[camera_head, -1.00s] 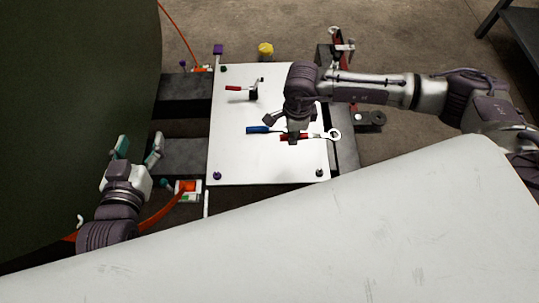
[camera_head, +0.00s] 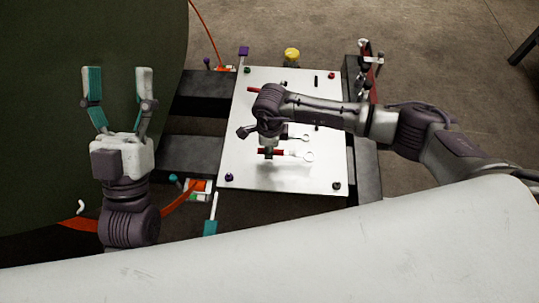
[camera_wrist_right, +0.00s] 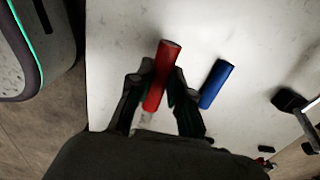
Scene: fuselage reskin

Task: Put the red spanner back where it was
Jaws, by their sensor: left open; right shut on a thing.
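The red spanner shows its red handle (camera_head: 270,151) and its metal ring end (camera_head: 308,156) over the white board (camera_head: 325,180). My right gripper (camera_head: 268,148) is shut on the handle, and the ring end points right. A soft shadow lies on the board below it, so it appears a little above the surface. In the right wrist view the red handle (camera_wrist_right: 162,75) is between my fingers. A blue handle (camera_wrist_right: 216,84) lies beside it on the board; in the head view my arm hides this handle. My left gripper (camera_head: 118,85) is open and empty, fingers upward, left of the board.
Another red-handled tool (camera_head: 253,90) is partly hidden behind my right arm. A yellow knob (camera_head: 291,54) stands past the board's far edge. The dark green curved panel (camera_head: 60,120) is at left, and a large white curved surface (camera_head: 300,245) fills the front.

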